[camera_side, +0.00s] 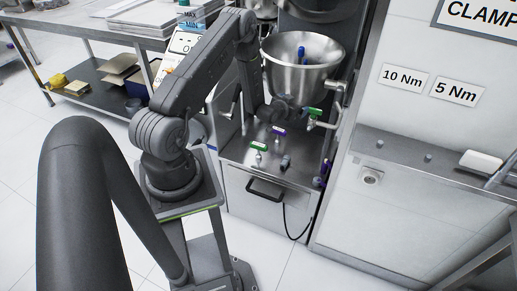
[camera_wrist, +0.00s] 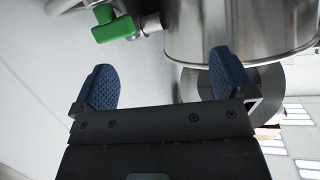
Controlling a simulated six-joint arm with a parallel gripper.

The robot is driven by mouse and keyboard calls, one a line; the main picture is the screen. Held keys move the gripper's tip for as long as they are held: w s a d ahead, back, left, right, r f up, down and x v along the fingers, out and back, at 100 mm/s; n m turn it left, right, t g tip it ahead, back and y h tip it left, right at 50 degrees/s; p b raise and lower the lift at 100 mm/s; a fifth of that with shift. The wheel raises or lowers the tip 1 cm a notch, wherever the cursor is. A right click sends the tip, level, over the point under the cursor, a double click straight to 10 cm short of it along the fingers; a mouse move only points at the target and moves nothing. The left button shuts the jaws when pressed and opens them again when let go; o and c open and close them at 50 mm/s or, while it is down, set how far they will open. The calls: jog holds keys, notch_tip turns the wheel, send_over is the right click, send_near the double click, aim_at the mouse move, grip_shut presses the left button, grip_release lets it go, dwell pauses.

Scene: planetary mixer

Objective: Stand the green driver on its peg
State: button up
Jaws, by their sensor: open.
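Two green handles show in the side view. One green T-shaped handle (camera_side: 315,112) sits on a metal fitting beside the steel bowl (camera_side: 301,75). Another green handle (camera_side: 257,146) stands on a short metal stem on the cabinet top. I cannot tell for sure which is the green driver. The wrist view shows a green handle (camera_wrist: 115,28) on a metal stem next to the bowl, beyond my fingertips. My gripper (camera_wrist: 163,76) is open, with blue pads apart and nothing between them. In the side view the wrist is low, left of the bowl, and the fingers are hard to make out.
A purple handle (camera_side: 279,130) and a grey fitting (camera_side: 285,162) stand on the steel cabinet top (camera_side: 236,152). Two small pegs (camera_side: 380,143) (camera_side: 428,157) stick up from the right-hand ledge, below signs reading 10 Nm (camera_side: 403,77) and 5 Nm (camera_side: 456,92). A white block (camera_side: 481,161) lies there too.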

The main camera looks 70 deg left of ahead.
jog(key=s+a+f+n+y, duration=0.1)
jog(key=s+a+f+y, duration=0.1)
jog(key=s+f, duration=0.75)
jog(key=n+y, duration=0.3)
send_near(257, 147)
jog(key=x, duration=0.3)
jog(key=shift+t, duration=0.3)
jog(key=shift+f+x, duration=0.1)
jog(key=shift+x, duration=1.7)
jog(key=shift+f+x, duration=0.15)
jog(key=shift+x, duration=1.7)
jog(key=c, duration=0.8)
jog(key=shift+r, duration=0.1)
